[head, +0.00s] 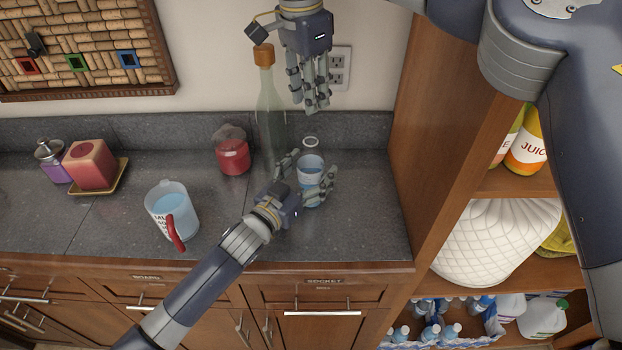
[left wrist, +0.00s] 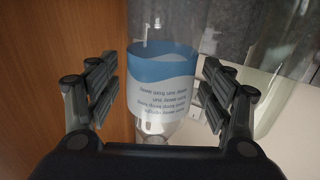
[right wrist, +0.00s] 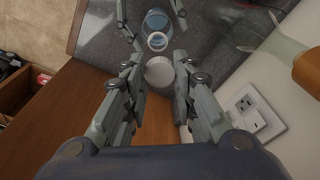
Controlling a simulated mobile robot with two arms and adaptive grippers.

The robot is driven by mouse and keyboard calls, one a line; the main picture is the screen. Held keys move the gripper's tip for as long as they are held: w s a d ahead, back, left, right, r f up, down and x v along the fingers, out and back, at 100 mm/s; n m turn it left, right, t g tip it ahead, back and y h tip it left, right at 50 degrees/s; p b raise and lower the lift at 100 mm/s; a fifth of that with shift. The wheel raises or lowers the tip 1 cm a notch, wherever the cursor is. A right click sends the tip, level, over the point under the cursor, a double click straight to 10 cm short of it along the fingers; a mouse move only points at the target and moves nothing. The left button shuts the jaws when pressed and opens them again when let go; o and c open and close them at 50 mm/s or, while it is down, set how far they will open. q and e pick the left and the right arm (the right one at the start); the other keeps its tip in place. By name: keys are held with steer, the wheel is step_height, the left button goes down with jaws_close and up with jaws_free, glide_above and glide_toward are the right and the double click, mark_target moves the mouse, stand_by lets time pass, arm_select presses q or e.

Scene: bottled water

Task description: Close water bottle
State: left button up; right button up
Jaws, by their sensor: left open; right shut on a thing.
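A clear water bottle (head: 311,172) with a blue and white label stands upright on the grey counter, its open mouth facing up. My left gripper (head: 313,165) is open around it; the left wrist view shows the bottle (left wrist: 162,95) between the two fingers with gaps on both sides. My right gripper (head: 312,106) is above, fingers pointing down. In the right wrist view it is shut on a white round cap (right wrist: 159,72). The cap appears apart from the bottle's mouth (right wrist: 157,41). In the head view the cap is not clearly visible.
A tall glass bottle with an orange stopper (head: 270,110) stands close behind left. A red jar (head: 231,152) and a pitcher with a red handle (head: 171,208) are further left. A wooden shelf wall (head: 425,130) rises at right.

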arm_select(q)
steer(key=shift+w+d, duration=0.15)
steer(key=shift+w, duration=0.05)
arm_select(e)
steer(key=shift+s+a, duration=0.1)
arm_select(q)
steer(key=shift+c, duration=0.6)
steer(key=c, duration=1.5)
steer(key=shift+c, duration=0.2)
arm_select(e)
glide_above(309, 137)
step_height(309, 137, down, 5)
steer(key=shift+r, duration=0.1)
arm_select(q)
steer(key=shift+c, duration=0.2)
arm_select(e)
steer(key=shift+s+a+f, duration=0.1)
steer(key=shift+s+f, duration=0.05)
steer(key=shift+f, duration=0.75)
